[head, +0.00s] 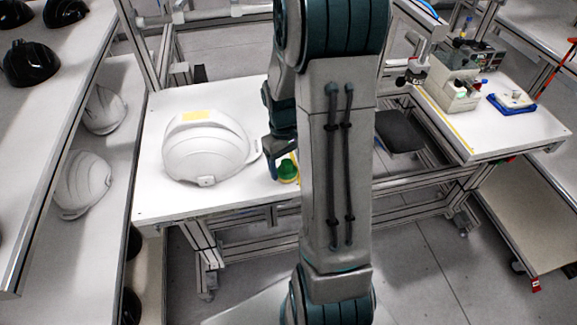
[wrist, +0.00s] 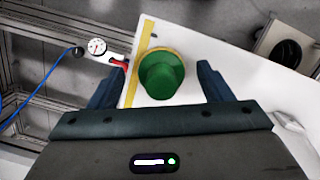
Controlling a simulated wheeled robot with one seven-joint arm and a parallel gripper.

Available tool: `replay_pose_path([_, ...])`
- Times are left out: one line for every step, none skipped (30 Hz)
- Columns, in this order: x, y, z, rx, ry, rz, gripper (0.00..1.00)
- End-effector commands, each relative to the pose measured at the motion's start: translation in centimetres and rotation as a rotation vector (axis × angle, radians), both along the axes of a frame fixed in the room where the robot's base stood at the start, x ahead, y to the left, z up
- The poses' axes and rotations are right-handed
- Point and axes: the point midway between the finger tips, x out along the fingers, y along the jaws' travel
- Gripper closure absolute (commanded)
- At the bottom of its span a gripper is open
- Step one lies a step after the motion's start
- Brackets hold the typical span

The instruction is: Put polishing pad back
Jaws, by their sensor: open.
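The polishing pad (head: 288,171) is a green knob with a yellow base. In the head view it stands near the right end of the white table, partly hidden by my arm. In the wrist view the pad (wrist: 161,75) shows from above, between the two dark blue fingers of my gripper (wrist: 160,86). My gripper is open, with a visible gap between each finger and the pad. In the head view a finger shows just left of the pad, and the rest of the gripper is mostly hidden behind my arm.
A white helmet (head: 205,150) sits on the table (head: 155,205) left of the pad. A gauge (wrist: 97,46) with a blue hose shows beyond the table edge. At right, another bench (head: 490,140) holds boxes and a blue-edged tray (head: 512,103). Shelves with helmets stand at left.

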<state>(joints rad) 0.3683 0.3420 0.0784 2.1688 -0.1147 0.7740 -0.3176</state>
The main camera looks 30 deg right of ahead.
Motion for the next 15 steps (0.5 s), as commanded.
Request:
replay_pose_path([0.3, 0.0, 1.1, -0.001, -0.006, 0.000, 0.27])
replay_pose_path([0.3, 0.0, 1.8, -0.001, -0.006, 0.001, 0.27])
replay_pose_path([0.5, 0.0, 2.7, -0.002, -0.006, 0.001, 0.27])
replay_pose_path([0.6, 0.0, 3.4, -0.002, -0.007, 0.001, 0.27])
replay_pose_path([0.7, 0.0, 4.0, -0.002, -0.006, 0.001, 0.27])
replay_pose_path([0.8, 0.1, 4.9, -0.002, -0.006, 0.001, 0.27])
replay_pose_path([0.9, 0.1, 5.6, -0.002, -0.006, 0.000, 0.27])
replay_pose_path([1.0, 0.1, 6.1, -0.002, -0.005, 0.000, 0.27])
replay_pose_path([1.1, 0.1, 6.9, -0.001, -0.005, 0.000, 0.27])
replay_pose_path([1.2, 0.1, 7.5, -0.001, -0.005, 0.000, 0.27])
replay_pose_path([1.2, 0.1, 8.0, -0.001, -0.004, 0.000, 0.27])
replay_pose_path([1.3, 0.1, 8.6, -0.001, -0.003, 0.000, 0.27])
replay_pose_path([1.4, 0.1, 9.0, -0.001, -0.003, 0.000, 0.27])
replay_pose_path([1.4, 0.1, 9.3, -0.001, -0.003, 0.000, 0.27])
replay_pose_path([1.5, 0.1, 9.7, -0.001, -0.002, 0.000, 0.27])
